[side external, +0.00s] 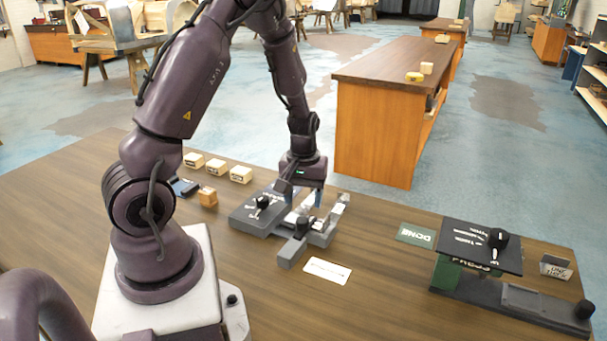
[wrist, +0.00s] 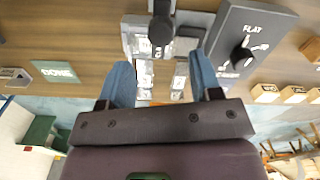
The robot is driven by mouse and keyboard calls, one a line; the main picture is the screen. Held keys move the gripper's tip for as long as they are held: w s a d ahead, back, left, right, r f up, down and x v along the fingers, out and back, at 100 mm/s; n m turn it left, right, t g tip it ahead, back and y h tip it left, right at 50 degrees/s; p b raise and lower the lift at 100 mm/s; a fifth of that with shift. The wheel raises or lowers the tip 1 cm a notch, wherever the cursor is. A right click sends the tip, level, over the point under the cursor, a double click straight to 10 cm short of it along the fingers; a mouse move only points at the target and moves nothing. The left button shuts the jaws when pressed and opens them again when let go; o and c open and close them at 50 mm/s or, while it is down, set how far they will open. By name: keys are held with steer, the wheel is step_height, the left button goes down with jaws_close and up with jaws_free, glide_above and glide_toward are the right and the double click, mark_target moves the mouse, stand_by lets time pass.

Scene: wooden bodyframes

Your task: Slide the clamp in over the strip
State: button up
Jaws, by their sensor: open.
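A grey fixture (side external: 252,222) stands on the wooden bench under my gripper (side external: 306,197). On its near side a grey slide arm with an upright black knob (side external: 302,227) appears to be the clamp; the knob also shows at the top of the wrist view (wrist: 160,31). Pale, shiny pieces (wrist: 145,72) lie in the fixture's channel; I cannot tell which is the strip. My gripper (wrist: 160,82) is open, its two blue fingers apart above the channel, with nothing clearly held. The knob lies beyond the fingertips in the wrist view. The gripper partly hides the fixture.
A dial panel marked FLAT (wrist: 250,40) adjoins the fixture. A white card (side external: 327,270) lies in front. A green DONE plate (side external: 416,236) and a press (side external: 480,246) stand to the right. Several wooden blocks (side external: 216,166) sit behind left. Bench between the card and press is clear.

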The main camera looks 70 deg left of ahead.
mark_target(303, 219)
step_height(303, 219, up, 7)
stand_by(0.3)
steer(key=s+d+r+m+t, duration=0.2)
steer(key=s+d+r+m, duration=0.2)
steer(key=d+r+m, duration=0.2)
steer(key=s+d+r+m+t, duration=0.3)
steer(key=d+r+m, duration=0.3)
steer(key=d+r, duration=0.5)
steer(key=shift+s+d+t, duration=0.3)
steer(key=shift+s+d, duration=0.35)
steer(key=shift+s, duration=0.2)
